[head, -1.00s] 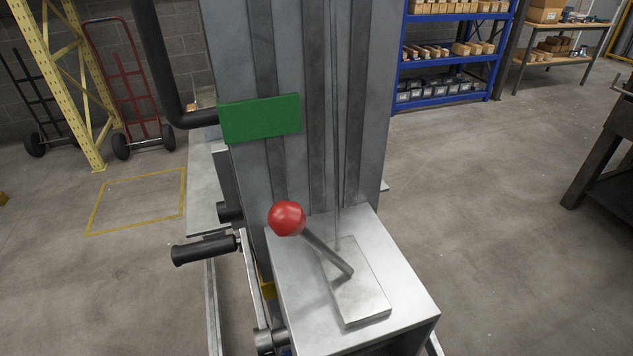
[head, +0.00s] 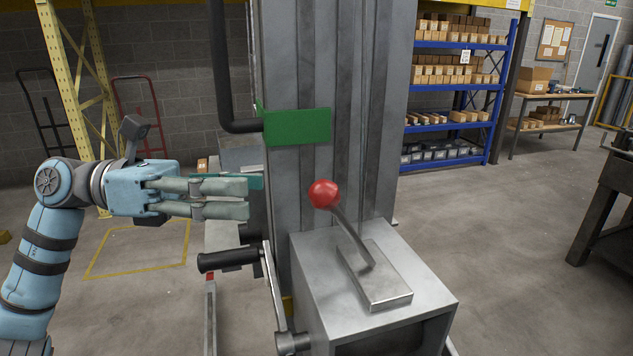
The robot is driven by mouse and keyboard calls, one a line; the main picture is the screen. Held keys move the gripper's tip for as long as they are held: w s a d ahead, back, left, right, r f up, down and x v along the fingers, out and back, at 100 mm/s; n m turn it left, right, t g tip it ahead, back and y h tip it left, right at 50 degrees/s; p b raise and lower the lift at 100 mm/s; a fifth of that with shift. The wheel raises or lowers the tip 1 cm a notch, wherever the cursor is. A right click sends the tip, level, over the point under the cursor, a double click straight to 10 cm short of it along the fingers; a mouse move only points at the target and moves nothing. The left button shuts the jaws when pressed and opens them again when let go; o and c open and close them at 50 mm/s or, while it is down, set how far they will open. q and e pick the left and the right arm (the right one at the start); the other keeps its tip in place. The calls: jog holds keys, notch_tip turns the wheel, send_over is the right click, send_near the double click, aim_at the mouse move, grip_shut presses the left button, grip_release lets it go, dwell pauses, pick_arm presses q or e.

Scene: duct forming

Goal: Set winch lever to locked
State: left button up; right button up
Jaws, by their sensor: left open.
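The winch lever (head: 352,237) is a grey rod with a red ball knob (head: 324,194). It rises from a flat plate (head: 378,284) on top of the grey winch housing (head: 315,262) and leans up and to the left. My left gripper (head: 248,197) is open and empty, to the left of the red knob and apart from it. Its fingers point right toward the mast. My right gripper is not in view. No lock marking is visible on the plate.
A crank handle (head: 228,259) sticks out left of the housing, below my left gripper. The grey mast (head: 345,90) with a green plate (head: 298,126) stands behind the lever. Floor to the right is clear up to a dark bench (head: 608,200).

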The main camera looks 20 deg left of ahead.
aim_at(323, 192)
pick_arm(q)
jog(key=d, duration=0.3)
jog(key=d+r+p, duration=0.1)
jog(key=d, duration=0.2)
jog(key=shift+s+r, duration=0.1)
jog(key=shift+s, duration=0.1)
jog(key=d, duration=0.1)
jog(key=w+d, duration=0.1)
jog(key=w+d+p, duration=0.1)
jog(key=d, duration=0.1)
jog(key=shift+f, duration=0.35)
jog(key=shift+d, duration=0.1)
jog(key=shift+s, duration=0.15)
jog(key=shift+c, duration=0.6)
jog(key=c, duration=1)
grip_shut()
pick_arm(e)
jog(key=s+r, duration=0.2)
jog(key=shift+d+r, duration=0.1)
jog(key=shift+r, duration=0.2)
